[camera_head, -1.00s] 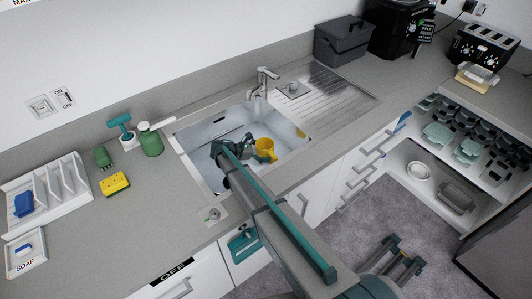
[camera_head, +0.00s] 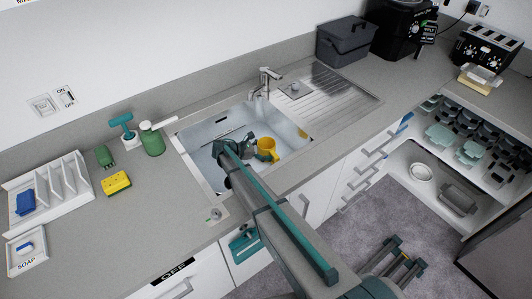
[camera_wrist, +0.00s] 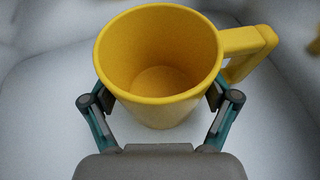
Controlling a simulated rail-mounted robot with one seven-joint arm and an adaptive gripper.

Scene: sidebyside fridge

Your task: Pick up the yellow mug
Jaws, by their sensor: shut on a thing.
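The yellow mug (camera_head: 267,148) is upright in the sink (camera_head: 205,131). In the wrist view the mug (camera_wrist: 158,65) fills the middle, its open top facing the camera and its handle pointing right. My gripper (camera_wrist: 160,98) has a finger on each side of the mug's body and is shut on it. In the head view my gripper (camera_head: 252,150) reaches into the sink from the left of the mug, and my arm hides part of the basin. I cannot tell whether the mug's base touches the sink floor.
The tap (camera_head: 264,82) stands behind the sink, with the ridged drainer (camera_head: 325,100) to its right. A green bottle (camera_head: 152,140), a yellow sponge (camera_head: 116,183) and a white rack (camera_head: 50,190) are on the counter at left. A yellow thing is at the wrist view's right edge.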

